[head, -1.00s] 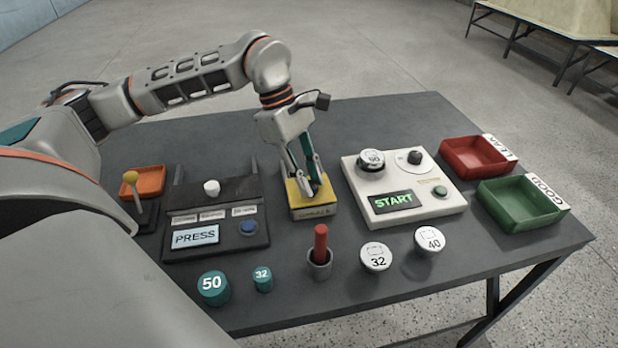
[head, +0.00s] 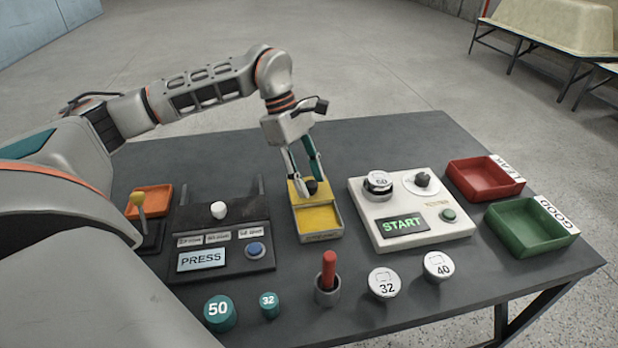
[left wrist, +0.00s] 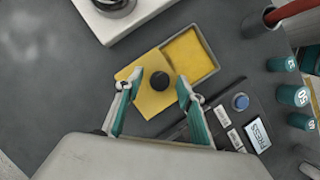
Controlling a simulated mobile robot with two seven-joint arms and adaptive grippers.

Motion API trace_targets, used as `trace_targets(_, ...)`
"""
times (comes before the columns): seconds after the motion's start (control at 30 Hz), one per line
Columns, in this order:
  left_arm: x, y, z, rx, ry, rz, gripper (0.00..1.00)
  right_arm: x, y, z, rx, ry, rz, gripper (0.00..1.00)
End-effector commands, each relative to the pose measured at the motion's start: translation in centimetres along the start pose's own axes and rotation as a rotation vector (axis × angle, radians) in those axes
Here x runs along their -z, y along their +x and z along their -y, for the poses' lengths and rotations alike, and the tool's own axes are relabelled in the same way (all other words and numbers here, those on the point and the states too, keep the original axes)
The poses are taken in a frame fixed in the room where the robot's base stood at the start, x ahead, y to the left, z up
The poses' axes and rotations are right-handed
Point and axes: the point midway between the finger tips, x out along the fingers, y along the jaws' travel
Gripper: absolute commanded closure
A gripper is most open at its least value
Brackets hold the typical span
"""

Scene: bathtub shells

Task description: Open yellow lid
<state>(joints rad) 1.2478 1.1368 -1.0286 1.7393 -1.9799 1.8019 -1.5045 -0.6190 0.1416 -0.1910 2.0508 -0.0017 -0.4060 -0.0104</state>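The yellow lid (head: 296,190) has a black knob (head: 311,187) and sits slid toward the back of its box (head: 320,237). The box's front part is uncovered and shows a yellow inside. In the left wrist view, the lid (left wrist: 147,101) lies beside the open compartment, overlapping its end, and the knob (left wrist: 159,81) stands upright on it. My left gripper (head: 308,186) is low over the lid with its fingers on either side of the knob. The left wrist view shows the gripper (left wrist: 159,82) open, with a gap between the knob and each finger. My right gripper is not in view.
A black PRESS panel (head: 222,262) stands left of the box, and a white START panel (head: 430,233) stands right. Red (head: 487,183) and green (head: 527,232) trays are farther right. A red-handled cup (head: 327,290) and several round caps line the front. The table behind the box is clear.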

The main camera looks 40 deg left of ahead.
Motion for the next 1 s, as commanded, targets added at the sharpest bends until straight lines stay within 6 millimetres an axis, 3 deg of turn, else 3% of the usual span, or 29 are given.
trace_targets(0.33,0.0,-1.2,-0.1,-0.004,0.001,0.000,0.62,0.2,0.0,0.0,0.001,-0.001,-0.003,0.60)
trace_targets(0.8,-0.1,-10.0,-0.1,-0.004,0.000,0.001,0.62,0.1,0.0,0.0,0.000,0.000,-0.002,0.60)
trace_targets(1.0,0.0,-11.7,0.0,0.000,-0.001,0.000,0.62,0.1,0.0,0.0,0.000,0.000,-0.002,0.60)
